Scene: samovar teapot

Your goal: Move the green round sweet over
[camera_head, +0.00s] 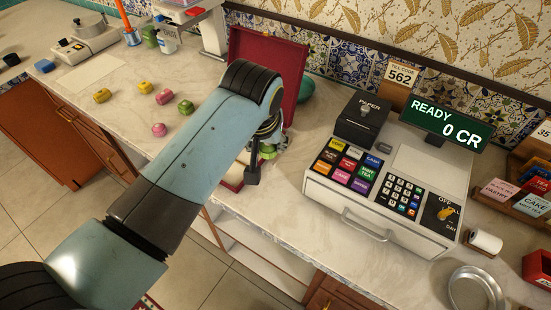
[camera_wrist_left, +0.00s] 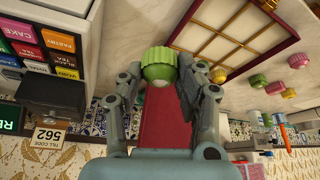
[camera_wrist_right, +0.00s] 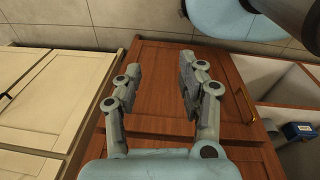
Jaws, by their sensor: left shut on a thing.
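The green round sweet (camera_wrist_left: 160,65) sits between the fingers of my left gripper (camera_wrist_left: 160,80), which is shut on it. In the head view the sweet (camera_head: 268,151) is partly hidden by my left gripper (camera_head: 262,160), near the front of the open dark red box (camera_head: 292,62). In the left wrist view the box's gold-divided compartments (camera_wrist_left: 222,44) lie beside and beyond the sweet. I cannot tell the exact height of the sweet over the box. My right gripper (camera_wrist_right: 155,95) is open and empty, in front of brown cabinet doors.
A second green sweet (camera_head: 186,107) lies on the counter with pink sweets (camera_head: 164,97) and yellow sweets (camera_head: 102,95). The cash register (camera_head: 385,185) stands right of the box. A teal round thing (camera_head: 306,89) is behind the lid. The counter's front left is clear.

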